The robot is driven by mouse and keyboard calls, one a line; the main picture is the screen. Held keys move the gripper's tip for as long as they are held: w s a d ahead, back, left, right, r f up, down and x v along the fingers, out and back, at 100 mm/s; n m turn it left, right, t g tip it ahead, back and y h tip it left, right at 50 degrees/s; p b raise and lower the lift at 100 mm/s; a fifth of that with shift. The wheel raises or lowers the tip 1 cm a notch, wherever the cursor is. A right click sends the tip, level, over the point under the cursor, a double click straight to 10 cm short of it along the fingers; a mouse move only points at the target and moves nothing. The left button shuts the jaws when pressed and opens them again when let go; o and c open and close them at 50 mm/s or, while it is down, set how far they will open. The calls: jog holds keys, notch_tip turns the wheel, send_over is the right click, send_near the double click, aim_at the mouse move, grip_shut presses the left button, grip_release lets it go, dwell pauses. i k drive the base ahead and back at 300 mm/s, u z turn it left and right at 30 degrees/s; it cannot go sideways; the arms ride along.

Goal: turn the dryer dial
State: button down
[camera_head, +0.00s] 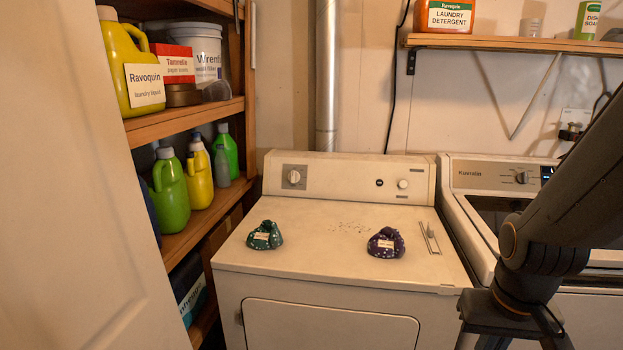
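The dryer (330,230) is a white machine in the middle of the head view. Its back panel carries a larger round dial (294,176) on a dark square plate at the left. A smaller round knob (403,184) and a small dark button (379,183) sit at the panel's right. I cannot tell the dial's exact setting. My arm shows at the right, in front of the washer, apart from the dryer's panel. My gripper is not visible in this view.
A green pouch (265,235) and a purple pouch (386,242) lie on the dryer top, with a small metal-looking item (430,238) at its right. A washer (490,180) stands right. Shelves (185,120) with bottles stand left, behind a pale door-like panel (80,200).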

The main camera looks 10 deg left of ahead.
aim_at(294, 177)
jog(key=k, duration=1.25)
jog(key=u, duration=0.5)
jog(key=i, duration=1.65)
jog(key=z, duration=0.5)
